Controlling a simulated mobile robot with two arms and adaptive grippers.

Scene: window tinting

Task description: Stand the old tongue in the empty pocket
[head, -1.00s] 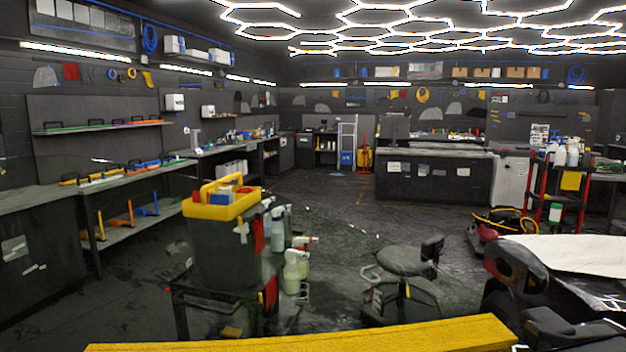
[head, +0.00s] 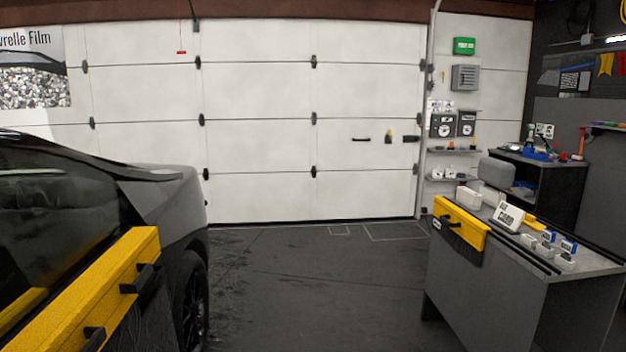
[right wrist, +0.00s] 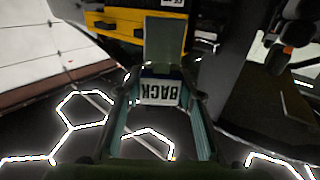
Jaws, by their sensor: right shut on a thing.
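In the right wrist view my right gripper (right wrist: 160,84) is shut on a small piece with a white label reading "BACK" upside down (right wrist: 158,92) and a dark blue edge. A flat grey-green plate (right wrist: 165,42) extends beyond the label; it looks like part of the held piece, which may be the old tongue. In the head view several small white blocks (head: 528,240) stand on the grey bench at the right. Some have blue upper parts (head: 568,246). I cannot tell which one is the empty pocket. Neither gripper shows in the head view.
The grey bench (head: 590,268) also bears a white lettered sign (head: 508,216) and a yellow front with a black handle (head: 460,222). A dark car (head: 60,190) and a yellow bar with black handles (head: 100,285) fill the left. The floor (head: 310,285) between is clear.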

